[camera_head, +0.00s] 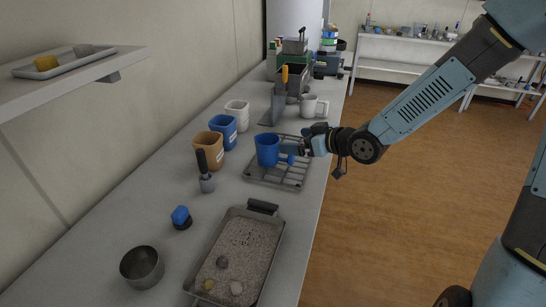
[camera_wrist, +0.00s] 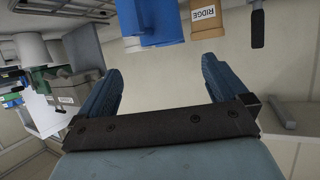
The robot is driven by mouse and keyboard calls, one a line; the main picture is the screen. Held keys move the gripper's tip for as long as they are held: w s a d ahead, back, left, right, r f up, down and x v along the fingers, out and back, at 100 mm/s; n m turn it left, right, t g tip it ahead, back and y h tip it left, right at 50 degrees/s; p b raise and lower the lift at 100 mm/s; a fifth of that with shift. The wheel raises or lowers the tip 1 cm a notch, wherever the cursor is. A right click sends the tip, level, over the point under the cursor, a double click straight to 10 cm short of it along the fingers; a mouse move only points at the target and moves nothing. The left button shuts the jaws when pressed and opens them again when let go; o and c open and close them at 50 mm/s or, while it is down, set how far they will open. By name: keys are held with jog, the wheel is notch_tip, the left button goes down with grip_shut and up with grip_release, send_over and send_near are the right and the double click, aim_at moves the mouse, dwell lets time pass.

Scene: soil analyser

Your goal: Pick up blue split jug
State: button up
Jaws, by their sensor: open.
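The blue jug (camera_head: 267,150) stands upright on a grey slotted rack (camera_head: 257,176) on the bench. Its handle side faces right, toward my gripper (camera_head: 291,149). In the wrist view, the jug (camera_wrist: 160,16) is at the top, beyond the fingertips and roughly between them. My gripper (camera_wrist: 160,72) is open there, with nothing between its two blue fingers.
Behind the jug stand a brown container (camera_head: 208,150), a blue container (camera_head: 223,131) and a white one (camera_head: 238,114). A white mug (camera_head: 309,106) stands beyond the rack. A soil tray (camera_head: 243,250) and a metal bowl (camera_head: 142,267) are nearer. The bench's right edge is close to the rack.

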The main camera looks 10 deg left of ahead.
send_near(260, 141)
jog(key=shift+x, duration=2.75)
jog(key=shift+d+f, duration=0.1)
jog(key=shift+d, duration=0.05)
jog(key=shift+c, duration=0.2)
jog(key=c, duration=1.3)
